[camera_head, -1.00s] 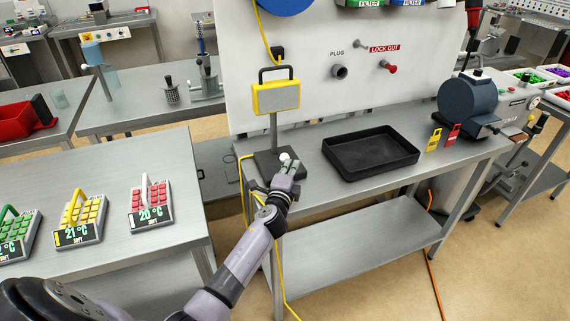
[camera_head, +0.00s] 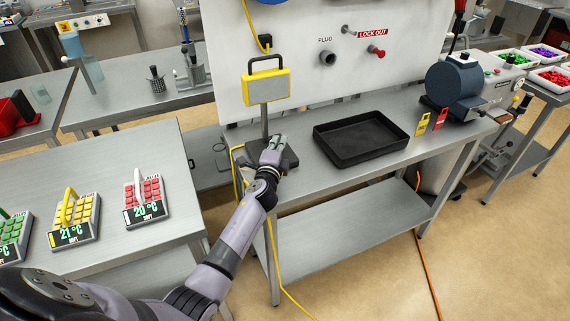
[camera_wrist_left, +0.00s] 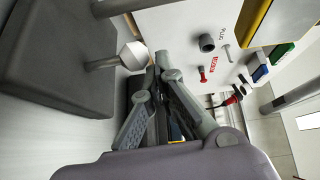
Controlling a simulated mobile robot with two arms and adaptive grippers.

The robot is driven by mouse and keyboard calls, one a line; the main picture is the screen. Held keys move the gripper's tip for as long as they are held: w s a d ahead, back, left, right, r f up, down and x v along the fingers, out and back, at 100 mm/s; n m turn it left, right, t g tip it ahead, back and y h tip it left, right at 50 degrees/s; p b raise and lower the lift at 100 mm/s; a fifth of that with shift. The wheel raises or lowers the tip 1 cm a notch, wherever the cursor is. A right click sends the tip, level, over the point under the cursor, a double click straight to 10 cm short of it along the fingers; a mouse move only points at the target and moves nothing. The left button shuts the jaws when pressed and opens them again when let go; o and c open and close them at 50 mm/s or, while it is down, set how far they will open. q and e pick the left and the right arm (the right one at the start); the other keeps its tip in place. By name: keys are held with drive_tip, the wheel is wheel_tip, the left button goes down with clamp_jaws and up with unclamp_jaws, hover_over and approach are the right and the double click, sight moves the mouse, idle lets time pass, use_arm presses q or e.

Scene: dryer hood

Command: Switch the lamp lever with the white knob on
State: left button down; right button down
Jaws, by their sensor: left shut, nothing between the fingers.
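The yellow work lamp (camera_head: 266,87) stands on a post with a dark square base (camera_head: 282,158) at the left end of the steel bench. In the left wrist view the base (camera_wrist_left: 60,60) fills the left side, and a short metal lever with a white knob (camera_wrist_left: 132,55) sticks out of it. My left gripper (camera_head: 274,146) is over the base, close to the post, and hides the knob in the head view. In the wrist view the shut, empty left gripper (camera_wrist_left: 162,68) is just beside the knob; I cannot tell whether they touch. My right gripper is not in view.
A black tray (camera_head: 360,146) lies on the bench right of the lamp, with yellow (camera_head: 422,124) and red tags beyond it. A white panel (camera_head: 320,90) stands behind. A yellow cable (camera_head: 268,235) hangs by the bench's left end. Keypads stand on the left table (camera_head: 110,170).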

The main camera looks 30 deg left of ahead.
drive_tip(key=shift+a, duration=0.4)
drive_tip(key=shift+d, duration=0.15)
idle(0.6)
